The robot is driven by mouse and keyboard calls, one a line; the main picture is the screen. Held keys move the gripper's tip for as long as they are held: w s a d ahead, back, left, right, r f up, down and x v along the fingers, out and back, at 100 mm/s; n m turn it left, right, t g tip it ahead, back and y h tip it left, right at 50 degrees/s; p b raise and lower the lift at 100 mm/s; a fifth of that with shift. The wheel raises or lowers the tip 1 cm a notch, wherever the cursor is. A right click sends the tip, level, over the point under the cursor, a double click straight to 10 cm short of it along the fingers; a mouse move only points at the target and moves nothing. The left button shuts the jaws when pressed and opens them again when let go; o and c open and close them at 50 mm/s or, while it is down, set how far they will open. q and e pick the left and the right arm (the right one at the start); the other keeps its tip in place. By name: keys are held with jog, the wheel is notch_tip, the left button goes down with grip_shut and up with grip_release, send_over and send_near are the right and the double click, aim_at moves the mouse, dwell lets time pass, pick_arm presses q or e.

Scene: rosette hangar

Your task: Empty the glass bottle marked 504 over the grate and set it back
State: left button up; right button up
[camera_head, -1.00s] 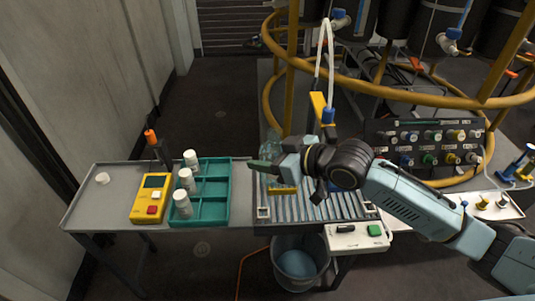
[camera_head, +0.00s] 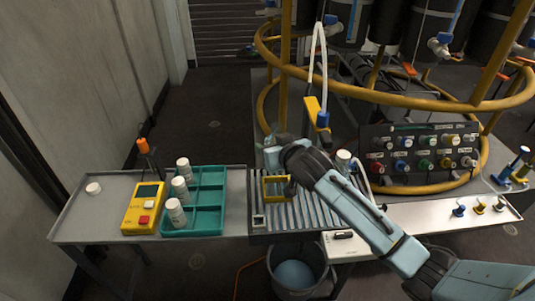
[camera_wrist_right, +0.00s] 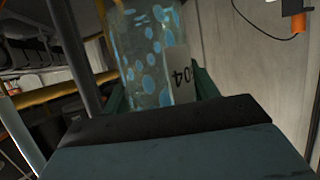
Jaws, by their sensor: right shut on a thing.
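The glass bottle (camera_wrist_right: 146,50) fills the top of the right wrist view. It is clear, with pale blue blobs and a pale label whose visible digits read "04", turned on its side. My right gripper (camera_wrist_right: 162,92) is shut on it, with green fingers on both sides. In the head view my right gripper (camera_head: 272,152) is above the far left part of the slatted grate (camera_head: 315,212). The bottle is mostly hidden there, and its exact tilt and liquid level cannot be told. My left gripper is not in view.
A yellow frame (camera_head: 275,187) stands on the grate. A teal tray (camera_head: 208,221) with several white bottles and a yellow meter (camera_head: 143,208) are to the left. A bucket (camera_head: 297,273) is below.

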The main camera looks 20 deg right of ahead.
jog(key=shift+w+d+f+m+g+h+b, duration=0.1)
jog(key=shift+d+f+m+g+h+b, duration=0.5)
jog(key=shift+m+h, duration=1.3)
jog(key=shift+w+d+f+m+g+h+b, duration=0.15)
jog(key=shift+f+m+g+h+b, duration=0.45)
jog(key=shift+m+g+h, duration=1)
jog(key=shift+s+d+f+m+g+h+b, duration=0.1)
jog(key=shift+d+f+m+g+h+b, duration=0.45)
jog(key=shift+m+h, duration=1.65)
jog(key=shift+a+f+b, duration=0.15)
jog(key=shift+f+b, duration=0.4)
jog(key=shift+f, duration=0.7)
jog(key=shift+f+b, duration=0.45)
jog(key=shift+f, duration=0.2)
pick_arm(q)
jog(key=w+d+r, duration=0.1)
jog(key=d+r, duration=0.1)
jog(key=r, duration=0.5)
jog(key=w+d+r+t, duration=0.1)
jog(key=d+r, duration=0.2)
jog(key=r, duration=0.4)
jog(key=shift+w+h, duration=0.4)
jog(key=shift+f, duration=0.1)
pick_arm(e)
jog(key=shift+f, duration=0.1)
pick_arm(q)
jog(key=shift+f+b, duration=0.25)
jog(key=shift+b, duration=0.1)
pick_arm(e)
jog(key=shift+f, duration=0.25)
